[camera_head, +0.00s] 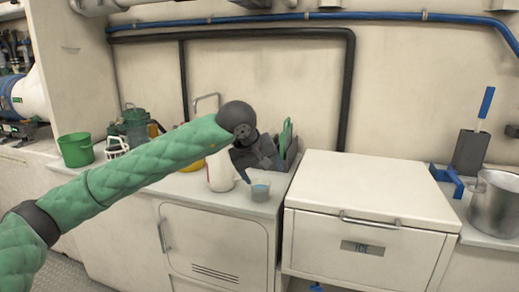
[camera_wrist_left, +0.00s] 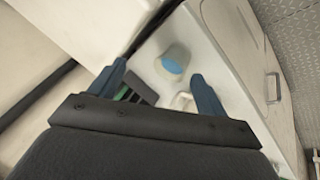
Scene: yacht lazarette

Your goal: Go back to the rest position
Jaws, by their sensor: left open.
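My left arm, in a green padded sleeve, reaches in from the left in the head view. Its dark left gripper (camera_head: 246,172) is over the counter, close to a white bottle and a small grey cup. In the left wrist view the gripper's two blue fingers (camera_wrist_left: 161,84) are spread apart with nothing held between them. The grey cup (camera_head: 260,191) with blue inside stands on the counter; it also shows in the wrist view (camera_wrist_left: 174,61), beyond the fingertips. The white bottle (camera_head: 219,173) is partly hidden by my arm. My right gripper is not in view.
A white icebox (camera_head: 366,190) stands right of the counter. A metal pot (camera_head: 495,205) and a blue-handled tool (camera_head: 486,102) are at far right. A green bucket (camera_head: 75,150) and white basket (camera_head: 116,147) are at left. A dark caddy (camera_head: 277,155) stands behind the cup.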

